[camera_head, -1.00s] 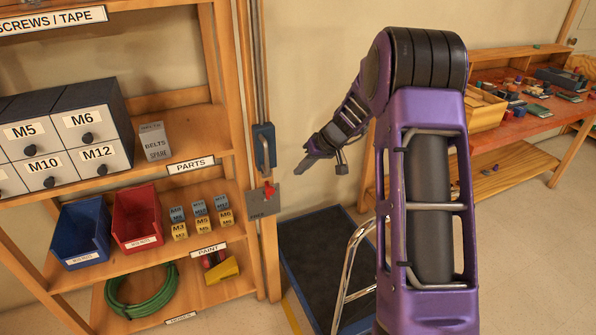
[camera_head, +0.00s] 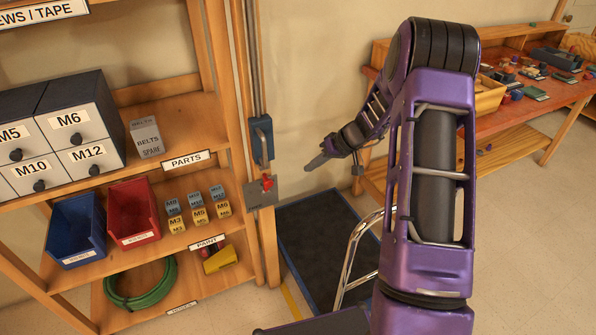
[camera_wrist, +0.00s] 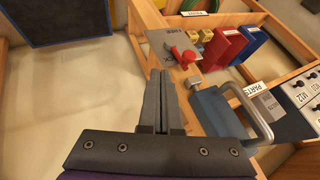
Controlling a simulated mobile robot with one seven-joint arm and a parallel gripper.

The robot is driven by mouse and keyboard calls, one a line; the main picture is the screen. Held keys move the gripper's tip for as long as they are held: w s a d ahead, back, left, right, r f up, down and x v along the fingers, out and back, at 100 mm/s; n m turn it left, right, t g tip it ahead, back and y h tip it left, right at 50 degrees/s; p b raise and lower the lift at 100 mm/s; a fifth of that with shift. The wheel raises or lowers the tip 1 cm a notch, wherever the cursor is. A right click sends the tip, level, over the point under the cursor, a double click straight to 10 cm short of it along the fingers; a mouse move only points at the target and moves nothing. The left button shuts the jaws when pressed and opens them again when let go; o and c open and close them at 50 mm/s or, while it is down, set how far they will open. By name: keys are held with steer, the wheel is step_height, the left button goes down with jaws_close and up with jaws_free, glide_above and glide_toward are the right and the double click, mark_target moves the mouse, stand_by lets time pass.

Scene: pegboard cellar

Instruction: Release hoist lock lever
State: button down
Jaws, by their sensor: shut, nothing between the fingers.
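The red lock lever (camera_head: 268,182) sits on a grey metal plate (camera_head: 258,198) on the wooden post. It also shows in the wrist view (camera_wrist: 183,56), with the plate (camera_wrist: 156,42) around its base. A blue hoist block with a grey handle (camera_head: 262,138) is just above it on the vertical rail; in the wrist view the block (camera_wrist: 214,108) is right of my fingers. My gripper (camera_head: 310,166) is shut and empty, to the right of the lever and apart from it. In the wrist view its fingertips (camera_wrist: 159,76) point toward the plate, below and left of the lever.
A wooden shelf with labelled drawers (camera_head: 65,135), a blue bin (camera_head: 76,230) and a red bin (camera_head: 134,215) stands left of the post. A dark platform (camera_head: 320,250) with a metal rail (camera_head: 352,262) lies below. A cluttered workbench (camera_head: 510,110) is at the right.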

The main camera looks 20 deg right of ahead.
steer(key=w+a+f, duration=0.3)
steer(key=a+f, duration=0.3)
steer(key=a, duration=0.2)
steer(key=shift+a+f, duration=0.15)
steer(key=shift+a, duration=0.1)
